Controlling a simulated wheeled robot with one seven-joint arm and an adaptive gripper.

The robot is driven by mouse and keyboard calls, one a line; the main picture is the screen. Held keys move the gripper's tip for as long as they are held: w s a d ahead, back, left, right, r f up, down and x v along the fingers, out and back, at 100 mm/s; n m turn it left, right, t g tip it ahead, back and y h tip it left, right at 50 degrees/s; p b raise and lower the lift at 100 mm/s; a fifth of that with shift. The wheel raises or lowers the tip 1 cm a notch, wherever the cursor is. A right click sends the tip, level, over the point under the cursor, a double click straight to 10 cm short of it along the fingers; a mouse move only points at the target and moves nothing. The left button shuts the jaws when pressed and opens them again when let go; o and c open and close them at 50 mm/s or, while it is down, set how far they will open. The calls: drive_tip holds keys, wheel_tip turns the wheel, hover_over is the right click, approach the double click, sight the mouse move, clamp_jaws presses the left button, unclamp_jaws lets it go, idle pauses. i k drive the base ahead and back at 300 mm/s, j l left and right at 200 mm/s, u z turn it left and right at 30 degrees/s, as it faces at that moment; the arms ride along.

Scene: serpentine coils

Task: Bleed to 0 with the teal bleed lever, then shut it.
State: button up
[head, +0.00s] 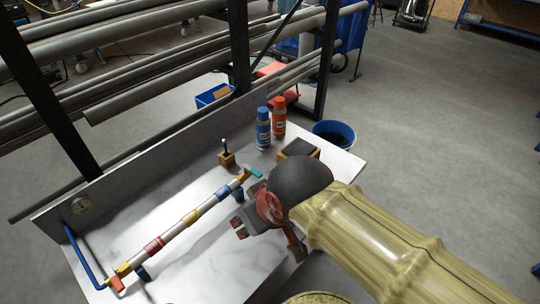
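The teal bleed lever (255,173) sits at the far right end of a grey pipe with coloured bands (183,225) on the white marbled bench.
An orange lever (116,284) is at the pipe's near end, joined by a blue tube (84,257). A wooden block with a dark peg (227,158), blue bottle (263,130), orange bottle (279,118) and a dark-topped box (299,148) stand at the far end. A blue bucket (334,133) is beyond.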

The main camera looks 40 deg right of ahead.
sight(258, 173)
drive_tip(key=z, duration=0.55)
drive_tip(key=k+j+z, duration=0.25)
drive_tip(key=k+j, duration=0.15)
